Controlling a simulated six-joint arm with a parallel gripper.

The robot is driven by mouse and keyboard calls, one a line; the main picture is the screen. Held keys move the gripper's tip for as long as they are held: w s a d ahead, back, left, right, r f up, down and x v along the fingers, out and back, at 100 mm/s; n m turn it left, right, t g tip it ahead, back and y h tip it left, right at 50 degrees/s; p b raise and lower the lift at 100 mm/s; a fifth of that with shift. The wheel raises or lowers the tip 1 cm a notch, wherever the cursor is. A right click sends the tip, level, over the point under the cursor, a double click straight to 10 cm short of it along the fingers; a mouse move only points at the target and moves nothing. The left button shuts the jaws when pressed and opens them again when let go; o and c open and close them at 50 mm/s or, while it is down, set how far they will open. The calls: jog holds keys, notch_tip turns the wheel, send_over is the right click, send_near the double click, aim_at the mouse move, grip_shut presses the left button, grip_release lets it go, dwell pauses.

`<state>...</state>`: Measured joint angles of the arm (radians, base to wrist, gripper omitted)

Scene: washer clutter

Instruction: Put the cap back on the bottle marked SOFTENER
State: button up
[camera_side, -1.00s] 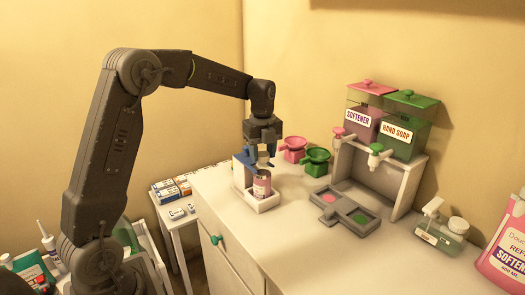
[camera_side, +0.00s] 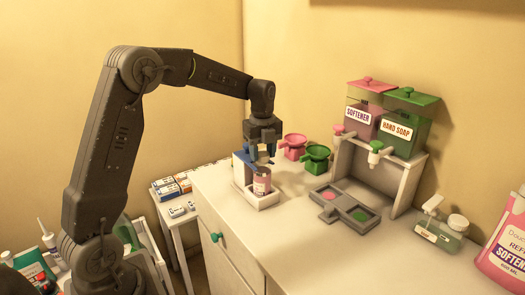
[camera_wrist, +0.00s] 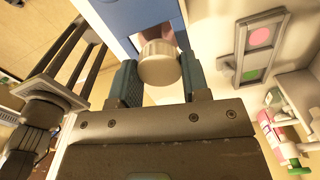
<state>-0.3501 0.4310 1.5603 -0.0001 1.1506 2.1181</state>
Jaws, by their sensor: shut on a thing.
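My gripper (camera_side: 262,158) points down over the bottle holder. In the wrist view its two fingers (camera_wrist: 160,80) are shut on a round cream cap (camera_wrist: 159,64). Below it a small pink bottle (camera_side: 262,184) stands upright in a white holder (camera_side: 269,202) with a blue upper part. The bottle's label is too small to read. In the wrist view the cap hides most of the bottle, and I cannot tell whether the cap touches its neck.
Dispensers marked SOFTENER (camera_side: 358,119) and HAND SOAP (camera_side: 398,130) sit on a white stand. A grey tray (camera_side: 330,213) lies in front. A SOFTENER refill pack (camera_side: 505,245) is far right. The front counter is clear.

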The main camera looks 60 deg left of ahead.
jog(key=shift+f, duration=0.15)
dwell(0.5)
jog(key=o, duration=1.4)
jog(key=shift+c, duration=0.2)
jog(key=shift+r, duration=3.5)
jog(key=s+d+r+n+t, duration=0.2)
jog(key=s+d+r+n, duration=0.25)
jog(key=s+d, duration=0.25)
jog(key=s+d+f+n+t, duration=0.1)
jog(key=s+d+n, duration=0.3)
jog(key=s+n, duration=0.4)
jog(key=s+d+f+n+t, duration=0.2)
jog(key=s+d+n, duration=0.3)
jog(key=s, duration=0.5)
jog(key=f+n, duration=0.1)
jog(key=n, duration=0.1)
jog(key=shift+n+t, duration=0.3)
jog(key=shift+n, duration=0.05)
